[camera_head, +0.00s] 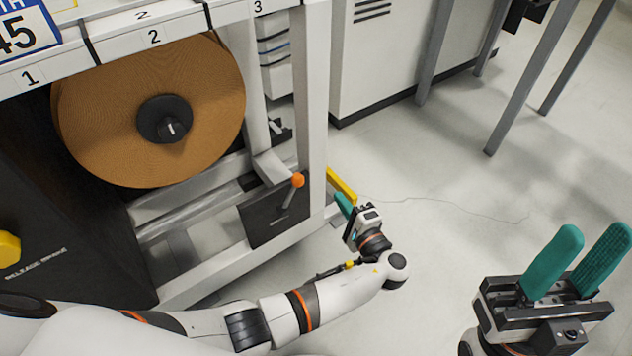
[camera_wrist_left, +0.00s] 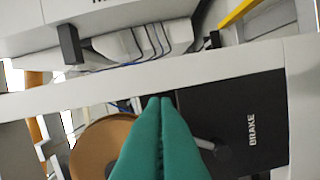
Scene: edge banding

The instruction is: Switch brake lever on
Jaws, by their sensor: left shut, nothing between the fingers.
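The brake lever (camera_head: 289,196) has a grey shaft and an orange knob (camera_head: 297,180), and it stands up from a black panel (camera_head: 262,217) on the machine's lower frame. In the left wrist view the black panel (camera_wrist_left: 252,95) reads "BRAKE", and the lever shaft (camera_wrist_left: 208,146) runs behind the fingers, which hide the knob. My left gripper (camera_head: 343,204) is shut and empty, to the right of the lever and apart from it in the head view. It fills the lower middle of the left wrist view (camera_wrist_left: 160,102). My right gripper (camera_head: 582,262) is open and empty at the lower right.
A brown banding roll (camera_head: 90,120) hangs left of the lever. A white frame post (camera_head: 314,90) stands beside the panel, with a yellow bar (camera_head: 341,186) near my left gripper. Open floor (camera_head: 450,180) lies to the right.

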